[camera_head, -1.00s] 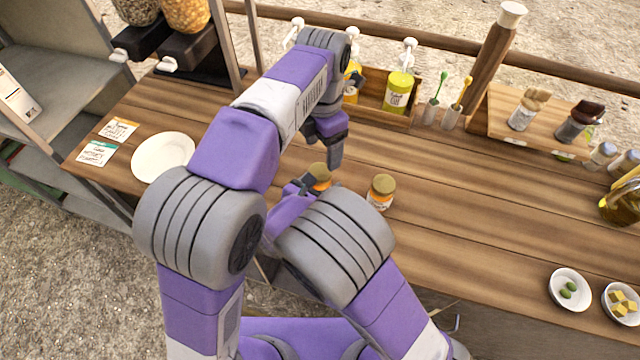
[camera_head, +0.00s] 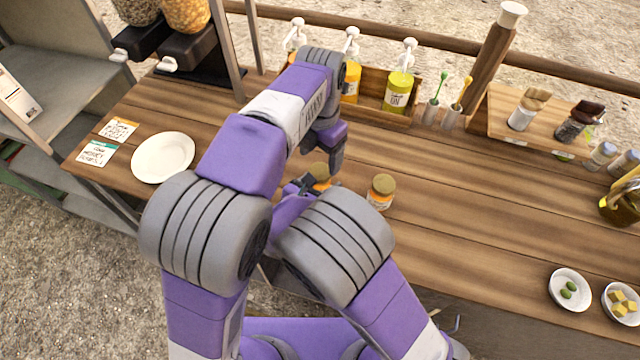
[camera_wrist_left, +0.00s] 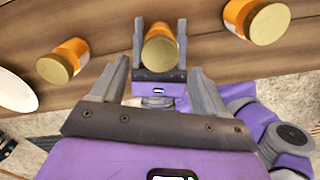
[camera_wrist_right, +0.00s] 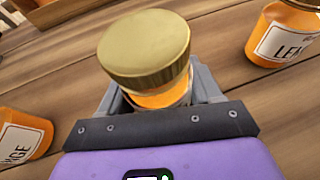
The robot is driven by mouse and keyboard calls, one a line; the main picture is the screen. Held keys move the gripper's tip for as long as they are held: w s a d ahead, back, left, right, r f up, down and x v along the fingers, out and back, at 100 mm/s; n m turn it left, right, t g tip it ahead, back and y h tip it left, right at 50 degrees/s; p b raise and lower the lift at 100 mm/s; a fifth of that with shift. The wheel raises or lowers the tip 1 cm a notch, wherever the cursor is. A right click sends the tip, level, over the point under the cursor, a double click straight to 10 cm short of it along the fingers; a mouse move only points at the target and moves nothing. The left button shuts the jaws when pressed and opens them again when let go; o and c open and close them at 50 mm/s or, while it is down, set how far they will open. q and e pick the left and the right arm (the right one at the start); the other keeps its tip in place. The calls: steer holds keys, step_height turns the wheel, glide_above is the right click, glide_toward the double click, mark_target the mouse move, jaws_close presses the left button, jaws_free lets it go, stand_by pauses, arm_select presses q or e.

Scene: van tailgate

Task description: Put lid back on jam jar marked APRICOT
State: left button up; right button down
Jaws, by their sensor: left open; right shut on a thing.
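A jam jar with a gold lid on top (camera_wrist_right: 145,50) stands between the fingers of my right gripper (camera_head: 308,185), which is shut on it. Its label is hidden, so I cannot read it; orange jam shows under the lid's rim. I cannot tell whether the lid is fully seated. My left gripper (camera_head: 334,155) is open and empty, just behind and above this jar. In the left wrist view, its fingers (camera_wrist_left: 160,85) point toward the held jar (camera_wrist_left: 160,55) and stand apart from it.
A lidded jar marked "LE..." (camera_wrist_right: 285,38) stands to the right, also in the head view (camera_head: 381,190). Another jar, label ending "GE" (camera_wrist_right: 22,135), stands to the left. The counter's middle right is clear.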

mark_target(320, 171)
arm_select(q)
steer(key=shift+f, duration=2.2)
